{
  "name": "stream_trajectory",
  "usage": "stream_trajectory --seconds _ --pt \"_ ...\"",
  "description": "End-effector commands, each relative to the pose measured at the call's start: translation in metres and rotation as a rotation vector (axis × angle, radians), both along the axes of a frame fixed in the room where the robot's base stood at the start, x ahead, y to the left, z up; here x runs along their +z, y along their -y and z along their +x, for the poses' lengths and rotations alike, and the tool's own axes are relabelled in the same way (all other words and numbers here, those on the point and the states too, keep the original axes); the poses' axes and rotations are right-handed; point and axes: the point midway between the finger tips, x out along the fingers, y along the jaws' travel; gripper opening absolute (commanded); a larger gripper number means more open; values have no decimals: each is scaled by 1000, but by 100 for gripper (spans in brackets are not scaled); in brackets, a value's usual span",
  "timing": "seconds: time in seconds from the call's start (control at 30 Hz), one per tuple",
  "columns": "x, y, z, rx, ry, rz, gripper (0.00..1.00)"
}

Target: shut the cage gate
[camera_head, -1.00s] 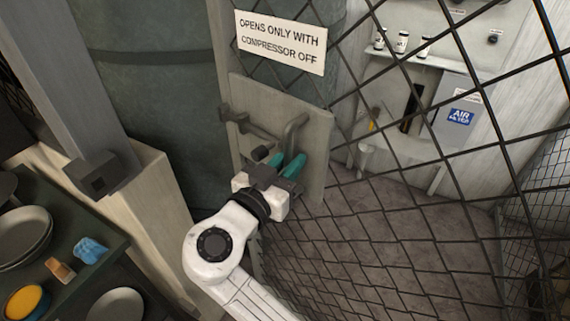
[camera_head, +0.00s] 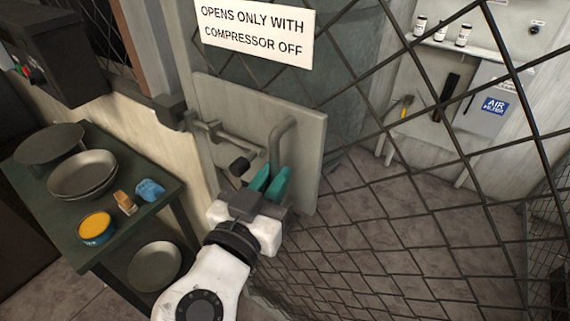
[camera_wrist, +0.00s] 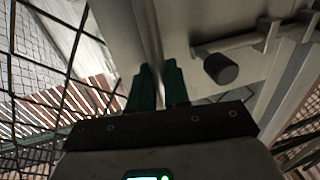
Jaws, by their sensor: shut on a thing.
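The cage gate is a wire-mesh panel (camera_head: 400,190) with a pale metal lock plate (camera_head: 240,105) at its left edge. The plate carries a bent handle (camera_head: 283,135) and a sliding bolt (camera_head: 215,133) with a dark knob (camera_head: 239,166). My gripper (camera_head: 271,180) is shut on the handle's lower part, its teal fingers close together. The wrist view shows the fingers (camera_wrist: 158,88) around the grey handle bar, with the bolt knob (camera_wrist: 220,68) just to the right. A dark catch block (camera_head: 170,112) on the post is close to the bolt's left end.
A sign (camera_head: 257,32) hangs on the mesh above the plate. A dark green shelf table (camera_head: 62,215) with pans (camera_head: 83,172), a yellow-filled tin (camera_head: 95,228) and a blue cloth (camera_head: 150,190) stands at left. Open floor shows behind the mesh.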

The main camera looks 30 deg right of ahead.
Motion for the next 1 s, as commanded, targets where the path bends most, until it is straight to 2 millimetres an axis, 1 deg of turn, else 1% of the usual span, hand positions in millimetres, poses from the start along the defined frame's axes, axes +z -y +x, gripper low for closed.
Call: stream_trajectory --seconds 0.03,0.27,0.3,0.5,0.77,0.87,1.0 --pt "0 -6 -1 15 1 -2 0" --pt "0 -7 -1 16 1 -3 0" --pt "0 -7 -1 16 1 -3 20" --pt "0 -5 -1 12 0 -1 37" --pt "-1 -5 -1 8 -1 -1 37" --pt "-1 -11 -6 10 1 -1 37" --pt "-3 -28 -20 12 1 1 37"
